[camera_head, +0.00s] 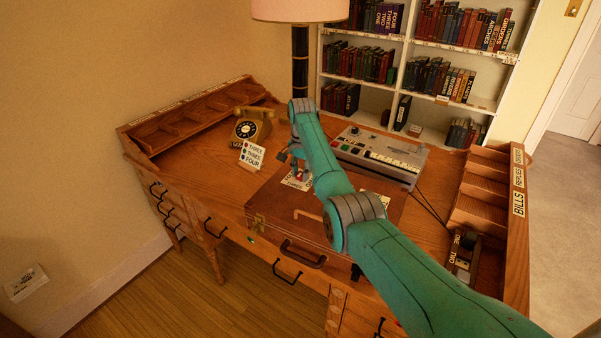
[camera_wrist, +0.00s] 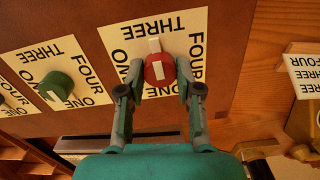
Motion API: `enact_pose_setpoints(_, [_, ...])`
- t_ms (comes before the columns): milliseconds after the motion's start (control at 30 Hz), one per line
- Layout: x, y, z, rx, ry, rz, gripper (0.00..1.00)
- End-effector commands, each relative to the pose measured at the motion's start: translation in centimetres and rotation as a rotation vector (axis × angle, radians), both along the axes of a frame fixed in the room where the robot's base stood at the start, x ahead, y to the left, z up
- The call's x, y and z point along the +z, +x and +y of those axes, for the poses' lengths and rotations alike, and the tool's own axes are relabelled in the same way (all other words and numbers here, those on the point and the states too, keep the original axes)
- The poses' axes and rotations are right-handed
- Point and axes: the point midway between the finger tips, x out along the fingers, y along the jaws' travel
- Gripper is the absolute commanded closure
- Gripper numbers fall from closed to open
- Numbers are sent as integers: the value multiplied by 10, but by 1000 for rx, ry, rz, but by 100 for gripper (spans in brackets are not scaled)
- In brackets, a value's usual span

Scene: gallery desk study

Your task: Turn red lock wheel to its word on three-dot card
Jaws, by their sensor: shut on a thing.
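The red lock wheel (camera_wrist: 158,70) sits on a white word card (camera_wrist: 200,22) on the brown case (camera_head: 262,205). My gripper (camera_wrist: 158,88) is shut on the wheel, a finger on each side; it also shows in the head view (camera_head: 298,168). The wheel's white stripe runs roughly up-down in the wrist view, and a white tab lies just above it, toward THREE. The three-dot card (camera_head: 253,156) stands beside the case, apparently reading THREE, THREE, FOUR, with THREE by the top, red dot.
A green wheel (camera_wrist: 57,85) on its own word card is left of the red one in the wrist view. A telephone (camera_head: 252,126) stands behind the three-dot card. A keyboard-like device (camera_head: 380,157) is behind the case, and pigeonhole racks (camera_head: 487,190) flank the desk.

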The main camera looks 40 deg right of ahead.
Motion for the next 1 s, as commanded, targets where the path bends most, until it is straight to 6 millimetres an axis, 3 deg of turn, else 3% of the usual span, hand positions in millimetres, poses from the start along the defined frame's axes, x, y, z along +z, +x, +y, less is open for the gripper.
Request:
enact_pose_setpoints(500, [0, 0, 0, -22, -1, 0, 100])
enact_pose_setpoints(533, [0, 0, 0, -22, -1, 0, 63])
enact_pose_setpoints(633, [0, 0, 0, -21, -1, 0, 40])
enact_pose_setpoints(1000, [4, 0, 0, -21, 0, -1, 40])
